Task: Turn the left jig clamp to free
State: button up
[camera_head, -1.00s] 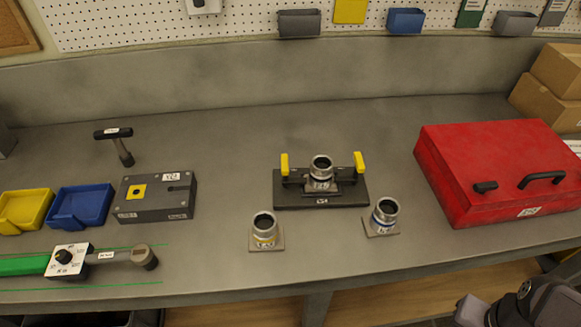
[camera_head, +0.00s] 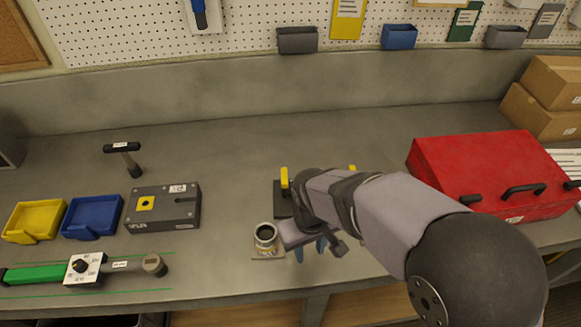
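The left jig clamp (camera_head: 285,181) is a yellow upright handle at the left end of the black jig (camera_head: 282,205). The right clamp's yellow tip (camera_head: 352,168) just shows behind my arm. My arm hides most of the jig, the ring fitting in its middle and the fitting to its right. My gripper (camera_head: 310,248) points down in front of the jig, right of the ring fitting with the yellow marking (camera_head: 265,237). Its blue fingers show apart with nothing seen between them. They are apart from the left clamp.
A grey block with a yellow square (camera_head: 165,206) and a black T-handle tool (camera_head: 126,155) are at left. Blue (camera_head: 92,216) and yellow (camera_head: 35,221) trays and a green-handled tool (camera_head: 38,275) lie further left. A red toolbox (camera_head: 490,170) stands at right.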

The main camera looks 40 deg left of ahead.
jog(key=w+a+r+t+y, duration=0.1)
jog(key=w+a+r, duration=0.25)
jog(key=a, duration=0.45)
jog(key=m+t+y, duration=0.2)
jog(key=m, duration=0.1)
send_near(284, 176)
jog(key=shift+w+a+f+m, duration=0.1)
jog(key=shift+w+f+m, duration=0.15)
jog(key=shift+m, duration=0.35)
jog(key=shift+p+x, duration=1.55)
jog(key=shift+x, duration=2.05)
jog(key=shift+s, duration=0.1)
grip_shut()
